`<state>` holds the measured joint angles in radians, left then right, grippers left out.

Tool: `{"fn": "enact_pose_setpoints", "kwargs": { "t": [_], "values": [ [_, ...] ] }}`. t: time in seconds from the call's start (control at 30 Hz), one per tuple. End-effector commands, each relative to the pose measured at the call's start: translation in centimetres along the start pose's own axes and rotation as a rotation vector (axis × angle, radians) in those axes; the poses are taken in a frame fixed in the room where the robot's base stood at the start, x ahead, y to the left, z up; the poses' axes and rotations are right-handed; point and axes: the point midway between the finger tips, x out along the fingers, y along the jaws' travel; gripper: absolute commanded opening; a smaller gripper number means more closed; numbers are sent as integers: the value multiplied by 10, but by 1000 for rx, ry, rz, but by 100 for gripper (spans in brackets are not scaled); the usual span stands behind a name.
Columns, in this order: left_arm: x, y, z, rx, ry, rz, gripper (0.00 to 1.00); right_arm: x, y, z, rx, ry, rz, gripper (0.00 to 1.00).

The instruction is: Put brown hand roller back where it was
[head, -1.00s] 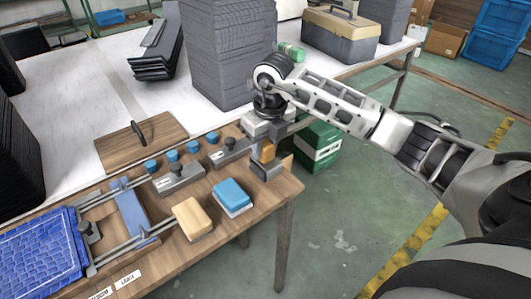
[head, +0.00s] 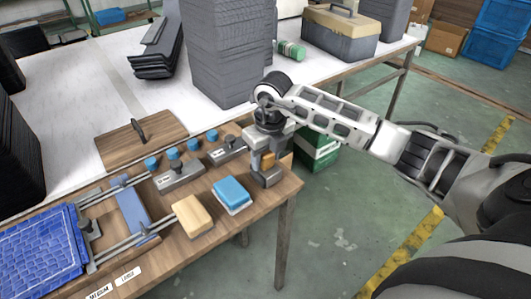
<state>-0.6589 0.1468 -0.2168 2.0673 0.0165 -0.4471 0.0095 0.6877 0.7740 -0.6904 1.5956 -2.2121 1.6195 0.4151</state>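My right gripper (head: 264,172) hangs over the right end of the wooden bench, pointing down. A small orange-brown piece, which looks like the brown hand roller (head: 267,160), shows between its fingers. The gripper appears shut on it; the fingers and wrist hide most of its shape. The fingertips are close to the bench top, but I cannot tell whether the roller touches it. My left gripper is not in view.
A blue-topped block (head: 231,193) and a tan block (head: 192,215) lie left of the gripper. Grey blocks with blue knobs (head: 180,175) stand behind them. A tall grey stack (head: 222,50) rises on the white table. The bench's right edge is close.

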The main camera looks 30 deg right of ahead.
Motion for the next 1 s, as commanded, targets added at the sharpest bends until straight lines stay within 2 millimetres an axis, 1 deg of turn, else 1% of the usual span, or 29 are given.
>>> {"fn": "enact_pose_setpoints", "kwargs": {
  "t": [0.03, 0.3, 0.37, 0.47, 0.5, 0.57, 0.73, 0.9, 1.0],
  "values": [
    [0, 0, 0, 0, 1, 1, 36, 2, 0, -1, 0, 3, 1, 56],
    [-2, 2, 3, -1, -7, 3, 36, -2, 0, 1, 0, -2, 2, 56],
    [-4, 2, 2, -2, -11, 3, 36, -5, 0, 1, 0, -3, 2, 56],
    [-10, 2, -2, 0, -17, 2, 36, -19, 1, 3, 0, -4, 3, 56],
    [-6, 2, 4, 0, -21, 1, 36, -21, 0, 4, 0, -7, 2, 56],
    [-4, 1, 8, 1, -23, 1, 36, -32, -1, 4, -1, -10, 0, 56],
    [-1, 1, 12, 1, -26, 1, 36, -71, -1, 4, -1, -11, 0, 56],
    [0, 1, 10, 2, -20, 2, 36, -106, 0, 3, -1, -9, 1, 56],
    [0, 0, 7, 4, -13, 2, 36, -121, 0, 3, 0, -8, 1, 56]
  ]
}}
